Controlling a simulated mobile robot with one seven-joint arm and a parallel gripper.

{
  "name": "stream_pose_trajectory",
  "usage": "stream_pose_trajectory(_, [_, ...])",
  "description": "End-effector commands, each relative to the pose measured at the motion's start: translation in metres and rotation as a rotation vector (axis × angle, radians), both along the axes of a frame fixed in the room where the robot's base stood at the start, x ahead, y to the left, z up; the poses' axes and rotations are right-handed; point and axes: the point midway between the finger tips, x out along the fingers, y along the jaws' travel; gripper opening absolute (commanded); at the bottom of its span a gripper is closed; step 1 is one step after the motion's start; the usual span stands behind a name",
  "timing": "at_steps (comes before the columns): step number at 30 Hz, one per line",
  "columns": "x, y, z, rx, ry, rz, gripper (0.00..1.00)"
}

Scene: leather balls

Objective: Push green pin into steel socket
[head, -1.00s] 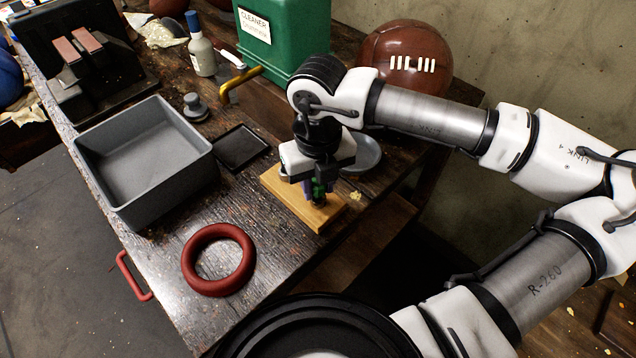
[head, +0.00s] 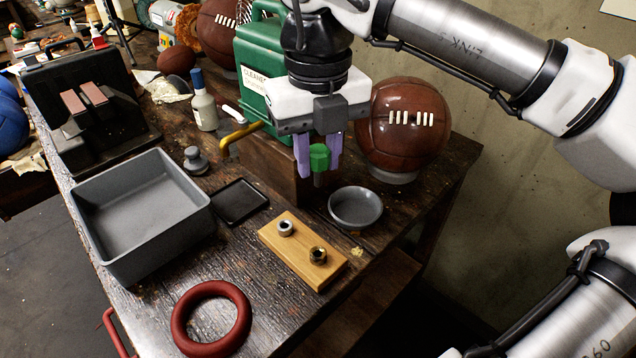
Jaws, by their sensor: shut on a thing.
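My gripper (head: 318,160) is shut on the green pin (head: 320,157), its purple fingers on either side of the green head. A darker shaft hangs below the head. The pin is in the air, apart from the wooden block (head: 272,248) on the bench. In the picture, the pin is above and to the right of the steel socket.
A shallow grey dish (head: 356,207) stands right of the block. A black tray (head: 239,203) and a grey bin (head: 140,215) are to the left. A red ring (head: 181,332) lies in front. A green cleaner can (head: 254,60) and a brown ball (head: 405,150) stand behind.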

Motion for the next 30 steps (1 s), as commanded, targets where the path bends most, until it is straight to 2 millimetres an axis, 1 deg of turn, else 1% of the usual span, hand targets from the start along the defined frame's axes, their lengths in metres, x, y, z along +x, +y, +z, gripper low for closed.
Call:
stream_pose_trajectory(3, [0.001, 0.001, 0.009, 0.001, 0.000, 0.005, 0.06])
stream_pose_trajectory(5, [0.003, 0.003, 0.008, 0.003, 0.000, 0.024, 0.06])
stream_pose_trajectory(8, [0.014, 0.010, -0.006, 0.008, 0.001, 0.101, 0.06])
stream_pose_trajectory(12, [0.036, 0.029, -0.041, 0.012, 0.001, 0.269, 0.06])
stream_pose_trajectory(15, [0.049, 0.044, -0.065, 0.010, 0.001, 0.383, 0.06])
stream_pose_trajectory(18, [0.058, 0.056, -0.083, 0.005, 0.000, 0.467, 0.06])
stream_pose_trajectory(22, [0.063, 0.063, -0.094, 0.002, 0.000, 0.520, 0.06])
stream_pose_trajectory(30, [0.063, 0.064, -0.108, 0.001, 0.000, 0.527, 0.06])
